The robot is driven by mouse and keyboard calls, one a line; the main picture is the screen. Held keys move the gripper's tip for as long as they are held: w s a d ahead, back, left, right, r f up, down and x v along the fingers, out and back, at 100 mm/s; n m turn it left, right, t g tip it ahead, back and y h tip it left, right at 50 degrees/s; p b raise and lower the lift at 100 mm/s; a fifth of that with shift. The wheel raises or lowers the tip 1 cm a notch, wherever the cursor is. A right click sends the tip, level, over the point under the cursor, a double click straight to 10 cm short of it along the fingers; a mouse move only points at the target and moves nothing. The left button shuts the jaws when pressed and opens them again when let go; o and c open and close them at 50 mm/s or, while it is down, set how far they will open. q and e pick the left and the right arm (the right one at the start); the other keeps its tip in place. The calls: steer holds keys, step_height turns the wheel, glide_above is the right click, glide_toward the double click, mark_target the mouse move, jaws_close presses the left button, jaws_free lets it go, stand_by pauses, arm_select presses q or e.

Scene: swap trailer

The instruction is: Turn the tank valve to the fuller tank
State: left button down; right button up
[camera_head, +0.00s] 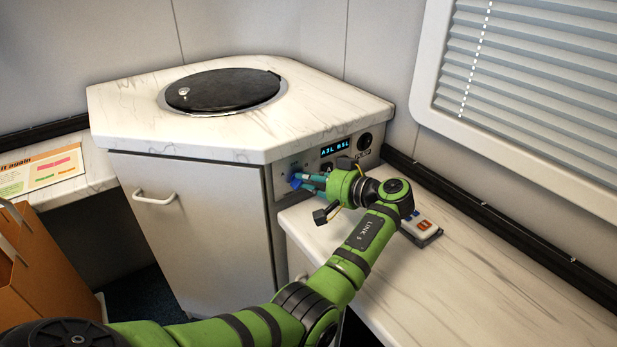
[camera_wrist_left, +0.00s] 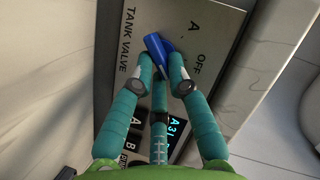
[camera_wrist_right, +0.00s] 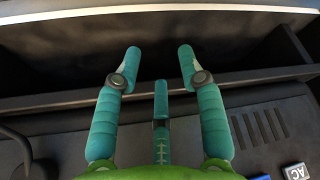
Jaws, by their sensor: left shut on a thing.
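The blue tank valve handle (camera_head: 295,180) is on the grey panel (camera_head: 284,168) at the side of the corner cabinet. My left gripper (camera_head: 305,182) reaches it from the right, shut on it. In the left wrist view the valve handle (camera_wrist_left: 157,47) lies between the teal fingertips, beside the printed letters A and OFF and the words TANK VALVE. The position it points to is hard to tell. The display (camera_head: 335,147) appears to read A3L B5L. My right gripper (camera_wrist_right: 160,58) shows only in its wrist view, open and empty.
The marble-look counter (camera_head: 130,95) bears a round black lid (camera_head: 225,90). A lower white counter (camera_head: 480,270) runs below my left arm, with a small switch-like device (camera_head: 424,231) on it. My right gripper faces a dark shelf (camera_wrist_right: 60,100).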

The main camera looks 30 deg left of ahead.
arm_select(q)
steer(key=shift+m, duration=0.4)
steer(key=shift+f, duration=0.1)
steer(key=c, duration=1.5)
jaws_free()
steer(key=shift+d, duration=0.15)
steer(key=v, duration=1.1)
steer(key=shift+w+d, duration=0.15)
steer(key=shift+d, duration=0.3)
